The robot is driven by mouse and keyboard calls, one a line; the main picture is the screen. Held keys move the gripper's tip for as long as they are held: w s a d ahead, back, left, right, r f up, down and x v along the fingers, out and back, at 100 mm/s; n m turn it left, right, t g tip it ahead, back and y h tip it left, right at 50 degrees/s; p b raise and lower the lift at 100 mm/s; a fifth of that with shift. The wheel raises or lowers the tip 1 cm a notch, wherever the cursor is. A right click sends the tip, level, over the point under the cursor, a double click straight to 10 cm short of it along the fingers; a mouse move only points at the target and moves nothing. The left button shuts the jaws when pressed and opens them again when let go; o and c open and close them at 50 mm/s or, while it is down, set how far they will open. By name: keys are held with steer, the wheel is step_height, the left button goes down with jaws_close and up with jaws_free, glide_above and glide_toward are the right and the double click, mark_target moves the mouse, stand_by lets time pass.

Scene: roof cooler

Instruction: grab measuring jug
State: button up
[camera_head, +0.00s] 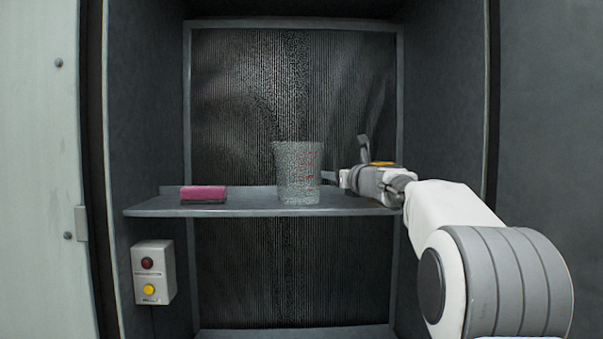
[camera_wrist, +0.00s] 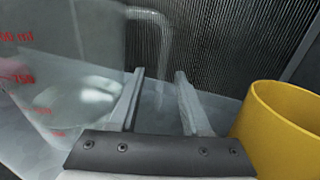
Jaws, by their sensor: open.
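The measuring jug (camera_head: 298,174) is clear with red markings and stands upright on the shelf, right of its middle. It also fills the left of the wrist view (camera_wrist: 60,75). Its clear handle (camera_wrist: 166,50) faces my gripper and lines up between the fingertips in the wrist view. My gripper (camera_head: 340,178) is at the jug's right side at about mid-jug height. In the wrist view its two fingers (camera_wrist: 160,74) are apart, with the jug wall left of them. I cannot tell whether a finger touches the handle.
A yellow round object (camera_wrist: 285,130) is close to the right finger. A pink and dark sponge (camera_head: 203,194) lies on the shelf (camera_head: 245,203) to the left. A button box (camera_head: 153,272) hangs below. A ribbed panel (camera_head: 235,90) stands behind, side walls flank the shelf.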

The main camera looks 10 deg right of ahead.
jaws_close()
stand_by(1.3)
